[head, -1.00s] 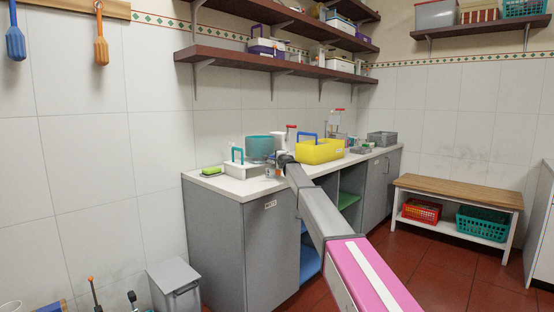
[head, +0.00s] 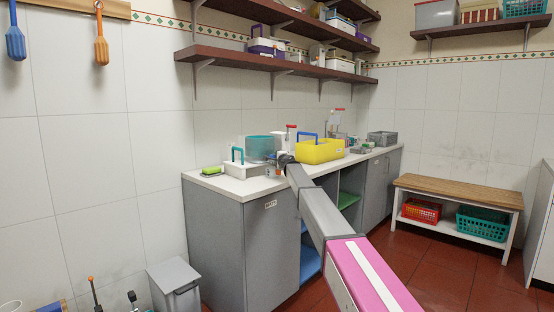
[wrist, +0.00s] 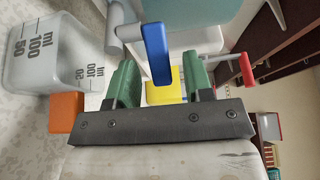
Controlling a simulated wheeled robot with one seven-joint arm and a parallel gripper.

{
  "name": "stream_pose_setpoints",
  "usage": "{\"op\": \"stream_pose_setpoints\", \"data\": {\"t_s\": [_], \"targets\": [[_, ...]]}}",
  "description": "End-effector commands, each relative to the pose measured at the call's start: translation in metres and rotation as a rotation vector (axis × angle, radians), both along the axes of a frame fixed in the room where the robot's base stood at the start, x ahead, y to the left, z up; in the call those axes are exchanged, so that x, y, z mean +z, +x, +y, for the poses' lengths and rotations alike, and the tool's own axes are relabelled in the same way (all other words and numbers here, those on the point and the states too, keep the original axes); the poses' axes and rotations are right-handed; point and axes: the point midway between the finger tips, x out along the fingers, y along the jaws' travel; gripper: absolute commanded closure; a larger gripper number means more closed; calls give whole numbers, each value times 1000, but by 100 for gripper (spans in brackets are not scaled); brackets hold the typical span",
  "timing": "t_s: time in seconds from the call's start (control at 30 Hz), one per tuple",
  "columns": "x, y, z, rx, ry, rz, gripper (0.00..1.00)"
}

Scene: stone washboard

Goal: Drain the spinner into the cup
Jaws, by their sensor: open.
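In the wrist view a clear measuring cup (wrist: 50,55) with printed ml marks stands at the left. A blue lever-like bar (wrist: 155,50) shows between and slightly beyond my green fingertips, beside a grey tube-like part (wrist: 123,30). A pale teal translucent body (wrist: 195,10), seemingly the spinner, fills the top; its teal drum (head: 260,147) also shows on the counter in the head view. My gripper (wrist: 161,75) is open and holds nothing. In the head view my gripper end (head: 285,160) is over the counter, in front of the drum; the cup is hard to make out there.
A yellow tub (head: 320,152) with a blue handle stands right of my gripper. A white carrier (head: 240,170) with a teal handle and a green sponge (head: 211,170) are at the left of the counter (head: 240,187). An orange block (wrist: 66,112) is near the cup. Shelves hang above.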

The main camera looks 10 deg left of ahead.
Motion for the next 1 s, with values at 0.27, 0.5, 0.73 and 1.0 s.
{"op": "stream_pose_setpoints", "data": {"t_s": [0.27,0.5,0.73,1.0], "targets": [[0,-44,-20,0,0,0,53],[0,-81,-38,-1,0,0,53],[0,-90,-43,0,0,0,53],[0,-89,-42,7,-13,-3,62]]}}
